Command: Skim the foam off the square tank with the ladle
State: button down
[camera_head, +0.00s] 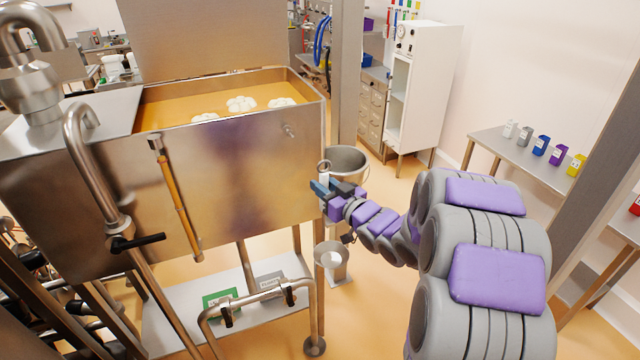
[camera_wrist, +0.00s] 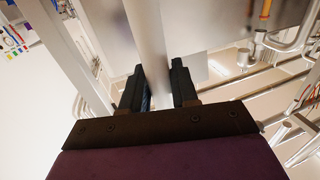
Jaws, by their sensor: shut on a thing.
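The square steel tank (camera_head: 250,165) stands at the left with its top open. It holds orange liquid (camera_head: 180,108), with a few white foam clumps (camera_head: 241,104) floating on it. My gripper (camera_head: 322,187) is outside the tank, beside its right wall and below the rim. It is shut on a pale, narrow upright piece with a ring at its top, which looks like the ladle's handle (camera_head: 324,177). In the wrist view the handle (camera_wrist: 150,40) runs between the two dark fingers (camera_wrist: 160,88). I cannot clearly make out the ladle's bowl.
A steel bucket (camera_head: 347,160) is just behind my gripper. A small steel cup-shaped vessel (camera_head: 332,254) is below it. A pipe with a black lever (camera_head: 137,242) stands before the tank. A side table (camera_head: 515,155) with several small containers is at the right. Floor is clear between.

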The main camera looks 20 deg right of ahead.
jog(key=shift+s+a+r, duration=0.15)
jog(key=shift+s, duration=0.15)
jog(key=s+a+b, duration=0.1)
jog(key=s+b, duration=0.2)
jog(key=s, duration=0.4)
jog(key=shift+a+b, duration=0.3)
jog(key=shift+a, duration=0.1)
dwell(0.8)
